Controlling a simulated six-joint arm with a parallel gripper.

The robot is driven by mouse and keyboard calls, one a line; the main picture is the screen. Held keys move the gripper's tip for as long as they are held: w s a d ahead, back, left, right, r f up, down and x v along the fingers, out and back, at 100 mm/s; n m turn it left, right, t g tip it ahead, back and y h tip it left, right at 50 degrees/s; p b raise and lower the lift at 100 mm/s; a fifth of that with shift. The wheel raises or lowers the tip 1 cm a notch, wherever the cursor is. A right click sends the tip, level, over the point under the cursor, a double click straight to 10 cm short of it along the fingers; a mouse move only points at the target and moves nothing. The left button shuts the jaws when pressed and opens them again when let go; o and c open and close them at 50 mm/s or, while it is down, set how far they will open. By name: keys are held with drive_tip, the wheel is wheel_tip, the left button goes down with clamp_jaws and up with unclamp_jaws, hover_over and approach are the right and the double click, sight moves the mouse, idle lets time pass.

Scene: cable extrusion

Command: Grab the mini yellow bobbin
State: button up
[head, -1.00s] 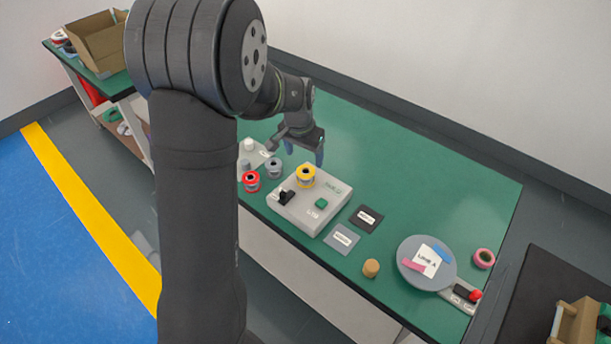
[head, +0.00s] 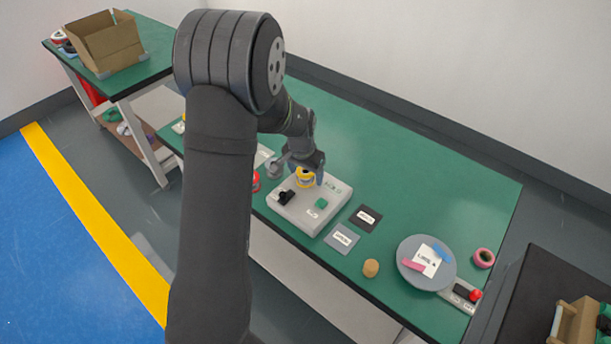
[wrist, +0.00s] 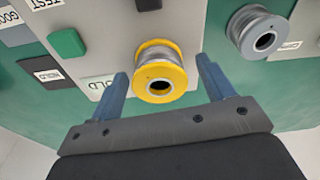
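The mini yellow bobbin (head: 304,178) stands upright on the grey test box (head: 284,209), at its far side. In the wrist view the yellow bobbin (wrist: 160,72), with a grey winding and a dark centre hole, lies between and slightly ahead of the two blue fingers. My gripper (wrist: 160,85) is open, with one finger on each side of the bobbin and visible gaps to it. In the head view my gripper (head: 312,172) is low at the bobbin and partly covers it.
A grey bobbin (wrist: 262,36) stands near one finger in the wrist view. A red bobbin (head: 256,181) is partly hidden behind my arm. The box carries a green button (head: 321,203) and a black switch (head: 287,196).

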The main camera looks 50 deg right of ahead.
drive_tip(key=c, duration=1.1)
drive_tip(key=shift+r, duration=0.1)
